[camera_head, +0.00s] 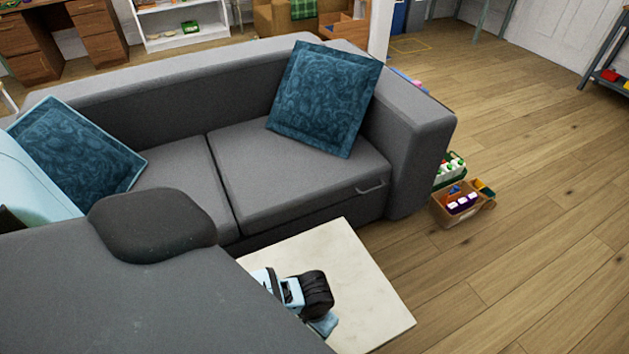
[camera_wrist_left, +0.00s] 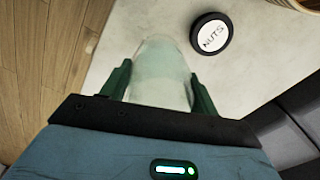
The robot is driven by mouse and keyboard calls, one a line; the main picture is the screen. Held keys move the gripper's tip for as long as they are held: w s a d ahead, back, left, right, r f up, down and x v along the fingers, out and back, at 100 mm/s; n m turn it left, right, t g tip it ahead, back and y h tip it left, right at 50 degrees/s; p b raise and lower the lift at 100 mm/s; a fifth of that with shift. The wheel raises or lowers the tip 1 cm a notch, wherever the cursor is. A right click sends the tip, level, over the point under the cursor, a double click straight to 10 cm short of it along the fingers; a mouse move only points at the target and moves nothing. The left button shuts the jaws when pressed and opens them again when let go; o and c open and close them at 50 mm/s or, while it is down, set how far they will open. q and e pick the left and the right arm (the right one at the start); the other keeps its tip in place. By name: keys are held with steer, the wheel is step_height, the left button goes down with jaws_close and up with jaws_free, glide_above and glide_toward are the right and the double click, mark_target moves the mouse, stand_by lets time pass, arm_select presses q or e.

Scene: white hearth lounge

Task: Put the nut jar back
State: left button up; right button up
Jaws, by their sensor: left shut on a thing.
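My left gripper (camera_wrist_left: 160,74) shows in the left wrist view with its green fingers on both sides of a pale, translucent, rounded container (camera_wrist_left: 158,92). It is shut on this container, and I see no label on it. A separate round black top with a white disc marked NUTS (camera_wrist_left: 211,34) sits ahead and to the right on the pale surface. I see it from above, so whether it is a whole jar or only a lid is unclear. In the head view my left wrist (camera_head: 322,325) is over the cream surface; its fingers and the container are hidden there. My right gripper is not in view.
The cream surface (camera_head: 372,300) lies in front of a grey sofa (camera_head: 290,170) with blue cushions (camera_head: 325,98). A large grey shape covers the lower left. A wooden crate (camera_head: 455,212) stands on the floor by the sofa's right end. Wooden floor (camera_head: 545,200) at right is clear.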

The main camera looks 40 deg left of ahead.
arm_select(q)
steer(key=shift+w+a, duration=0.2)
steer(key=shift+w, duration=0.2)
step_height(320, 180, down, 3)
steer(key=shift+w+a+f+b, duration=0.1)
steer(key=shift+w+a+b, duration=0.05)
steer(key=shift+b, duration=0.4)
steer(key=shift+f, duration=0.2)
steer(key=shift+f, duration=0.15)
steer(key=o, duration=1.1)
step_height(320, 180, up, 12)
steer(key=p, duration=0.3)
steer(key=shift+r, duration=0.2)
